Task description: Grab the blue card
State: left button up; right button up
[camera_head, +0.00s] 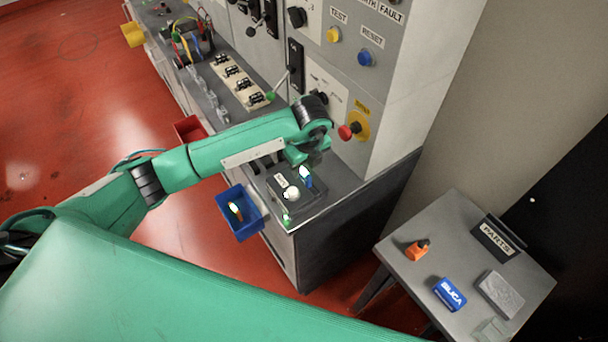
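A blue card-like block with white lettering (450,294) lies on the small grey side table (405,262) at the lower right. It is the only blue thing on that table. My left arm reaches in from the left and bends down over the cabinet's worktop. My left gripper (303,158) is at its end, mostly hidden by the wrist, so I cannot tell whether it is open or shut. It is far up and left of the blue block, with a small white and blue item (305,177) just below it. My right gripper is not in view.
The side table also holds an orange item (417,250), a grey block (500,294), a pale greenish item (490,330) and a PARTS sign (497,240). A blue bin (245,230) hangs at the worktop's edge. The control panel (385,90) rises behind my arm.

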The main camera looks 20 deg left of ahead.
aim_at(304, 171)
pick_arm(q)
jog(key=f+p, duration=0.2)
jog(key=f, duration=0.1)
jog(key=shift+w+a, duration=0.2)
jog(key=shift+w, duration=0.2)
jog(key=shift+f, duration=0.55)
grip_shut()
jog(key=shift+w+r, duration=0.1)
